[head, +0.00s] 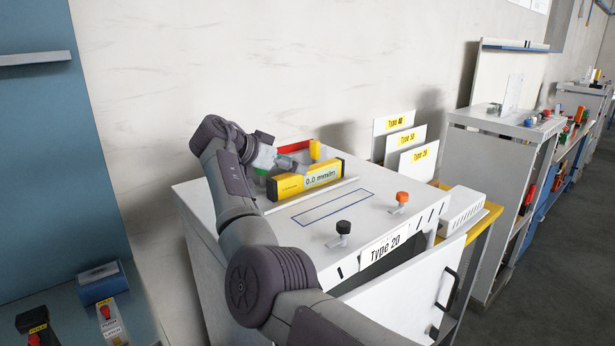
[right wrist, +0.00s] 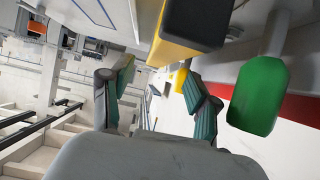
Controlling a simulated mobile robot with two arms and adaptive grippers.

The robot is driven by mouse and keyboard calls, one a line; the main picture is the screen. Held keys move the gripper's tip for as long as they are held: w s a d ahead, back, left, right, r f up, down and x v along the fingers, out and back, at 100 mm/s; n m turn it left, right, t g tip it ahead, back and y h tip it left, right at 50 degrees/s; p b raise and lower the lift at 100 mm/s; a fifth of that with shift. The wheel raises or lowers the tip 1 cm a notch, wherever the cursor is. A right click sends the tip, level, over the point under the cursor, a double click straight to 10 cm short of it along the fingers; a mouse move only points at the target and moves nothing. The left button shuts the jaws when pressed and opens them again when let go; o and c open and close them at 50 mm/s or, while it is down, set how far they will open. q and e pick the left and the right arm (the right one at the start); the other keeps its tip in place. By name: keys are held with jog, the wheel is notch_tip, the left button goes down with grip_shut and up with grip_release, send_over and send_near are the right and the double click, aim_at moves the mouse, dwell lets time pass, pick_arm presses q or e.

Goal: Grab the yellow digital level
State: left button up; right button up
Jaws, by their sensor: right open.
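The yellow digital level (head: 292,186) is a long yellow bar with black ends and a "0.0 mm/m" display. It rests on top of the white cabinet (head: 290,217) labelled "Type 20". My right gripper (head: 264,154) is open, beside the level's left end and rear side. In the right wrist view the level's yellow and black end (right wrist: 178,38) is at the top, close to the right-hand finger. My right gripper's fingers (right wrist: 156,74) are spread there, with no object clearly held. My left gripper is not in view.
A green handle (right wrist: 260,95) is close to the right-hand finger. A red piece (head: 294,147) and a yellow piece (head: 315,150) are behind the level. A black knob (head: 343,227) and an orange knob (head: 402,197) stand at the front. The outlined rectangle (head: 332,208) is empty.

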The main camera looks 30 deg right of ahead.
aim_at(308, 178)
jog(key=shift+d+f+p, duration=0.15)
jog(key=shift+d+p, duration=0.3)
jog(key=shift+d, duration=0.15)
jog(key=shift+d+f+p, duration=0.15)
jog(key=shift+d+p, duration=0.25)
jog(key=shift+d, duration=0.15)
jog(key=shift+x, duration=1.15)
jog(key=shift+w+f, duration=0.1)
jog(key=shift+f, duration=0.2)
jog(key=shift+a+r, duration=0.1)
jog(key=c, duration=1)
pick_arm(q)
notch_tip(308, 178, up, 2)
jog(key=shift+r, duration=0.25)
pick_arm(e)
grip_shut()
